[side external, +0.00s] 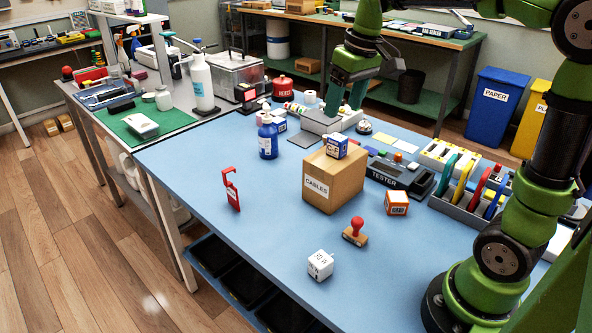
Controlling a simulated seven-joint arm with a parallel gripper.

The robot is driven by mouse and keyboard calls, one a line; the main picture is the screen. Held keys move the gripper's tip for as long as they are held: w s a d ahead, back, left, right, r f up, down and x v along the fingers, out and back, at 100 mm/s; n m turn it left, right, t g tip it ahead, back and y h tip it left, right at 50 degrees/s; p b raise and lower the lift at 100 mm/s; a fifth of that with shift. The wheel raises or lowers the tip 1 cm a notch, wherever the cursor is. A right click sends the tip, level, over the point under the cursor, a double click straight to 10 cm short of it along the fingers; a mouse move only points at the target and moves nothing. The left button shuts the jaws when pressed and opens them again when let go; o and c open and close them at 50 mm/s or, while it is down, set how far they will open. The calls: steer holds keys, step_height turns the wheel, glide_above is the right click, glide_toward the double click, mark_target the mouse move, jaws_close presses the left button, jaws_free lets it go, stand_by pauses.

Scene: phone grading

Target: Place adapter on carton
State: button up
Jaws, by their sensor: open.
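The carton (318,190) is a brown box labelled CABLES, standing upright near the middle of the blue table. A small blue and white box (336,147) sits on its top. A small white cube with dark print (320,265), which looks like the adapter, rests on the table in front of the carton, apart from it. My gripper (346,106) is open, with its green fingers pointing down behind the carton, over the far part of the table near a grey block-like device. I see nothing between the fingers, though the view there is small.
A red-handled stamp (356,232) and an orange box (396,203) stand right of the cube. A red tag (231,190) and a blue bottle (268,140) are left of the carton. A tester (388,172) and cable rack (467,200) fill the right. The front left table is clear.

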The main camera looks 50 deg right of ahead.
steer(key=s+a+f+m+t+y, duration=0.1)
steer(key=s+a+f+m+t, duration=0.2)
steer(key=s+a, duration=0.6)
steer(key=s+f+t, duration=0.1)
steer(key=s, duration=0.3)
steer(key=shift+a+f+t+y, duration=0.15)
steer(key=shift+a+t+y, duration=0.15)
steer(key=shift+a+t, duration=0.1)
